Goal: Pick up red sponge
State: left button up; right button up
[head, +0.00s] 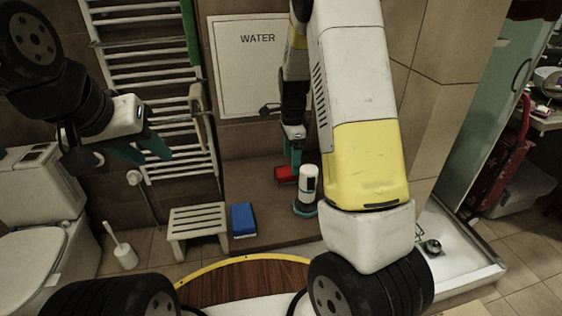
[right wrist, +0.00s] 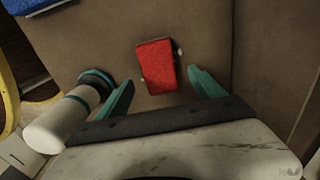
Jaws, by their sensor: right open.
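The red sponge (head: 286,174) lies on the brown ledge against the wall, below the water panel. It also shows in the right wrist view (right wrist: 155,66), lying flat and slightly tilted. My right gripper (head: 294,158) hangs pointing down just above it. In the right wrist view my right gripper (right wrist: 161,78) is open, with its teal fingertips to the left and right of the sponge's near end and nothing held. Whether the fingers are at the sponge's height I cannot tell. My left gripper (head: 118,156) is open and empty, in the air in front of the towel radiator.
A white bottle-like dispenser (head: 307,185) stands close to the sponge, beside my right gripper's left finger in the right wrist view (right wrist: 62,124). A blue sponge (head: 243,220) lies nearer on the ledge. A small stool (head: 198,218) stands left of it.

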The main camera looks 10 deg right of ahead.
aim_at(290, 170)
jog(key=f, duration=0.5)
jog(key=shift+a+f, duration=0.15)
jog(key=shift+a, duration=0.05)
jog(key=shift+c, duration=0.5)
jog(key=c, duration=1.3)
